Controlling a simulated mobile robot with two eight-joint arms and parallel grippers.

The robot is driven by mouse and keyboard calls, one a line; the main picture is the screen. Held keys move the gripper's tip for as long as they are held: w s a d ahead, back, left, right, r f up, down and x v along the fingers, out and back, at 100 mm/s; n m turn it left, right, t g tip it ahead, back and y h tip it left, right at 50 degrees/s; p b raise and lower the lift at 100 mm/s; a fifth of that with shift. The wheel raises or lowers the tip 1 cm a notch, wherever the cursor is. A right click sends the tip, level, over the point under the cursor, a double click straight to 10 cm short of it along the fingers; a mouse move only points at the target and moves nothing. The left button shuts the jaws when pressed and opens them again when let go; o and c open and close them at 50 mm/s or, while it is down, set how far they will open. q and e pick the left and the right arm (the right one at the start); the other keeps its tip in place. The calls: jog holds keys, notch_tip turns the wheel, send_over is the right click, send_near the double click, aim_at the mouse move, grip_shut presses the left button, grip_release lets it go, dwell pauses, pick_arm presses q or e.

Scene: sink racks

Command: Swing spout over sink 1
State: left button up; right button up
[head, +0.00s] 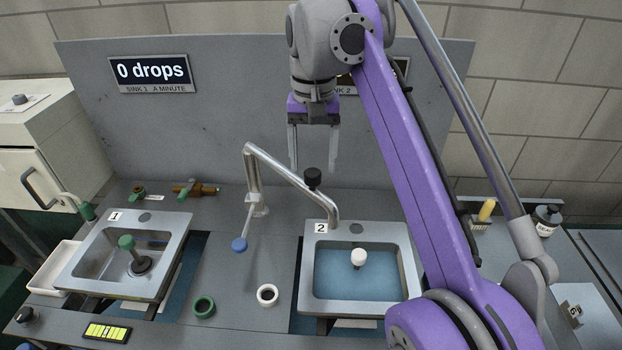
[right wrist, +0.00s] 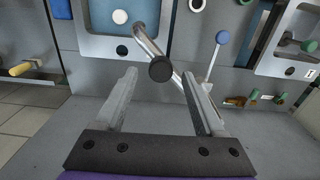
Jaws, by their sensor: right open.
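The metal spout (head: 290,177) rises from its base between the two sinks and reaches right, its tip over sink 2's back left corner. It has a black knob (head: 313,178) on top. Sink 1 (head: 172,262), at the left, has a green-handled plug standing in it. Sink 2 (head: 404,262), at the right, holds blue water and a white plug knob. My right gripper (head: 314,165) is open and empty, pointing down above and behind the spout. In the right wrist view the black knob (right wrist: 161,69) lies just beyond and between the open fingers (right wrist: 165,95). My left gripper is out of view.
A lever with a blue knob (head: 239,244) hangs from the spout base. A green ring (head: 204,307) and a white ring (head: 267,295) lie on the counter between the sinks. Brass fittings (head: 195,189) lie behind sink 1. A panel with a "0 drops" sign (head: 151,72) stands at the back.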

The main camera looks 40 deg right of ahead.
aim_at(312, 172)
jog(key=shift+f, duration=1.95)
grip_shut()
